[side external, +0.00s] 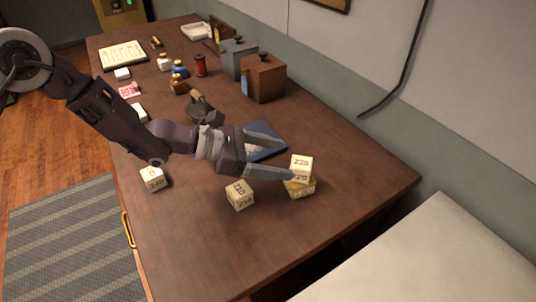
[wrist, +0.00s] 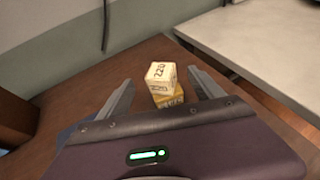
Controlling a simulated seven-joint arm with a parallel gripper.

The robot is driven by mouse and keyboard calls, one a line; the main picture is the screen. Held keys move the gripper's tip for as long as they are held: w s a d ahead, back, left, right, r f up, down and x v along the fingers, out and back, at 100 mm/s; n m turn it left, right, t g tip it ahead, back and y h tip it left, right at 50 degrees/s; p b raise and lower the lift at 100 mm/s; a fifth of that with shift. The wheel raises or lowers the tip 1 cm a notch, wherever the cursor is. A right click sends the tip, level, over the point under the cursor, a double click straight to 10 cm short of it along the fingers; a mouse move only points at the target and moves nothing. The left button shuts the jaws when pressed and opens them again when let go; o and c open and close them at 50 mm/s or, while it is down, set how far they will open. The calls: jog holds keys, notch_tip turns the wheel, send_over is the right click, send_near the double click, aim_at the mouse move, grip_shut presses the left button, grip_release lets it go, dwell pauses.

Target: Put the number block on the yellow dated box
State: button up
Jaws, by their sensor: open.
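A cream number block marked 220 (side external: 301,166) sits on top of the yellow dated box (side external: 303,190) near the right end of the table. The wrist view shows the same block (wrist: 160,74) above the yellow box (wrist: 172,99), stacked with a slight twist. My gripper (side external: 289,160) is open and reaches toward the stack from the left. In the wrist view its fingers (wrist: 163,82) stand apart on either side of the stack, with space around the block. One finger partly covers the stack's left edge in the side view.
Two more cream blocks, one marked 210 (side external: 240,195) and one marked 240 (side external: 152,179), stand on the table. A dark blue book (side external: 265,139) lies behind my gripper. A brown wooden box (side external: 263,78) and small bottles stand farther back. The right table end is clear.

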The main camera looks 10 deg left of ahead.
jog(key=s+a+r+m+g+y, duration=0.15)
jog(key=s+a+r+m, duration=0.25)
jog(key=s+r+m, duration=0.5)
jog(key=s+a+r+m+g+y, duration=0.15)
jog(key=s+a+r+m, duration=0.25)
jog(key=s+r, duration=0.5)
jog(key=s+a+m+t+y, duration=0.1)
jog(key=s+a+m+y, duration=0.3)
jog(key=s+a, duration=0.4)
jog(key=s+a+m+t+y, duration=0.2)
jog(key=s+a+m+y, duration=0.3)
jog(key=s+a, duration=0.4)
jog(key=a, duration=0.6)
jog(key=shift+a+r+t+y, duration=0.15)
jog(key=shift+a+t+y, duration=0.15)
